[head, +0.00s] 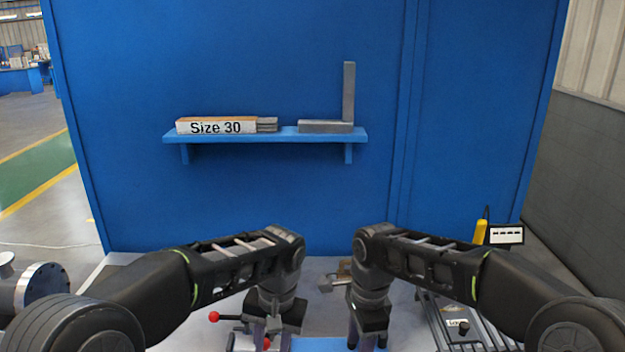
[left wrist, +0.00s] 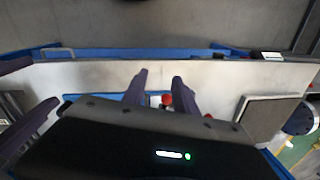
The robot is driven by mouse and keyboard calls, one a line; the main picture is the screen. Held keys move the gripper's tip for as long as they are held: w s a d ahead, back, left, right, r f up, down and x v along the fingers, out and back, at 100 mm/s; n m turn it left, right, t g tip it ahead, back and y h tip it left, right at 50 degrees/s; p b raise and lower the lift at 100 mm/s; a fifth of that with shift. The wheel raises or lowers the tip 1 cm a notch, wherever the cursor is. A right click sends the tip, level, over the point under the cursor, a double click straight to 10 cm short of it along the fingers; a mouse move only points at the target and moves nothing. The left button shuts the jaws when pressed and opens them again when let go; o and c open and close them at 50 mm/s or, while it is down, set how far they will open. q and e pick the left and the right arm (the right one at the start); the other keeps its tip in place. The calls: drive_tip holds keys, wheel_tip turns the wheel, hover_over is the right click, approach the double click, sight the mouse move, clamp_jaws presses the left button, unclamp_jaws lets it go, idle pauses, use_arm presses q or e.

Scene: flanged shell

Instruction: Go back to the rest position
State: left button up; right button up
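Both my arms reach forward over the light workbench in the head view. My left gripper (head: 269,340) points down over the bench, beside a clamp-like device with red ball knobs (head: 214,317). In the left wrist view, its two purple fingers (left wrist: 160,76) are apart with no held object visible; red knobs (left wrist: 166,100) show below them. My right gripper (head: 367,342) also points down, with its fingers apart and nothing visible between them. Purple fingers at the left edge of the left wrist view (left wrist: 25,130) appear to be its fingers. The lowest fingertips are cut off in the head view.
A blue shelf (head: 265,137) holds a "Size 30" box (head: 215,126) and a metal square (head: 348,92). A flanged metal part (head: 42,287) lies at the left. A ribbed grey device (head: 458,326), a yellow item (head: 480,231) and a small display (head: 506,235) are at the right.

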use_arm(q)
drive_tip(key=s+d+f+h+b, duration=0.15)
drive_tip(key=s+f, duration=0.25)
drive_tip(key=f, duration=0.9)
drive_tip(key=s+f+h+b, duration=0.2)
drive_tip(key=s+f+b, duration=0.15)
drive_tip(key=f, duration=0.95)
use_arm(e)
drive_tip(key=s+a+f+n+y, duration=0.15)
drive_tip(key=s+f+n, duration=0.25)
drive_tip(key=f, duration=0.8)
drive_tip(key=s+a+f+n+y, duration=0.1)
drive_tip(key=s+a+f+n, duration=0.2)
drive_tip(key=f, duration=1)
use_arm(q)
drive_tip(key=s+f+n+h+b, duration=0.2)
drive_tip(key=s+f+n+b, duration=0.1)
drive_tip(key=s+f, duration=1.2)
drive_tip(key=s+n, duration=0.1)
drive_tip(key=s, duration=0.1)
drive_tip(key=shift+s+a+t+b, duration=0.3)
drive_tip(key=shift+s+a+b, duration=0.05)
drive_tip(key=shift+s, duration=0.05)
use_arm(e)
drive_tip(key=s+d+f+n, duration=0.2)
drive_tip(key=s+f+n, duration=0.5)
drive_tip(key=s+f, duration=0.9)
drive_tip(key=shift+s+d+t+y, duration=0.35)
drive_tip(key=shift+s+t+y, duration=0.1)
drive_tip(key=shift+s, duration=0.75)
